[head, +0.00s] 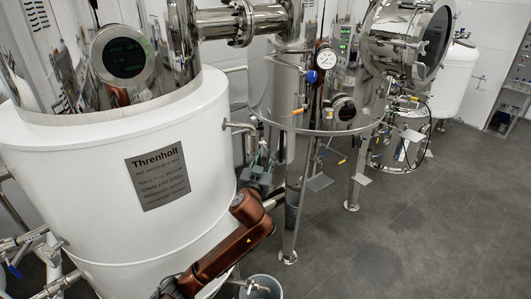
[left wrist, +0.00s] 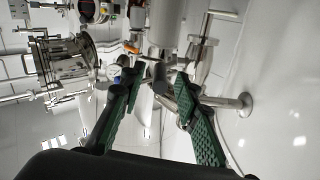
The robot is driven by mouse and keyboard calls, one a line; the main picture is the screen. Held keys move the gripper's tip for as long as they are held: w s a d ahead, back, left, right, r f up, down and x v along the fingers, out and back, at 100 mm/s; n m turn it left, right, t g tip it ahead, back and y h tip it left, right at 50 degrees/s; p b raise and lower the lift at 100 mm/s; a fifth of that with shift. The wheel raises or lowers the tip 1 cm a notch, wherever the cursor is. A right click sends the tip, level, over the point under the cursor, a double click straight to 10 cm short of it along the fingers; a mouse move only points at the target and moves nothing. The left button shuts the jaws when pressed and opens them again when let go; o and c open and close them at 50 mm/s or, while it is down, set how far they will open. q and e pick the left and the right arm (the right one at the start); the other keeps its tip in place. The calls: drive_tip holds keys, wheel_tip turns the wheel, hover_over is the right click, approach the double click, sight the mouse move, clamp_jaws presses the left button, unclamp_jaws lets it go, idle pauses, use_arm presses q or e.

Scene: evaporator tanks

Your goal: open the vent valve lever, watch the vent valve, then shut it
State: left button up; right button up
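My left gripper (head: 258,172) reaches up on the brown arm beside the right side of the white tank (head: 85,215). In the left wrist view its two green-padded fingers (left wrist: 158,76) are spread apart. A dark, blunt part (left wrist: 160,82) shows between the fingertips; I cannot tell whether it is the vent valve lever or whether the fingers touch it. A short pipe fitting (head: 238,127) sticks out of the tank above the gripper. An orange lever (head: 297,110) and a blue handle (head: 312,76) show farther right. Which fitting is the vent valve is unclear. My right gripper is out of view.
A pressure gauge (head: 325,59) and a steel vessel on legs (head: 290,215) stand just behind and right of the gripper. Buckets stand on the floor, one at the bottom (head: 262,287). The grey floor (head: 430,220) at the right is clear.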

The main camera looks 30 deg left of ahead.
use_arm(q)
drive_tip(key=shift+x, duration=0.95)
clamp_jaws()
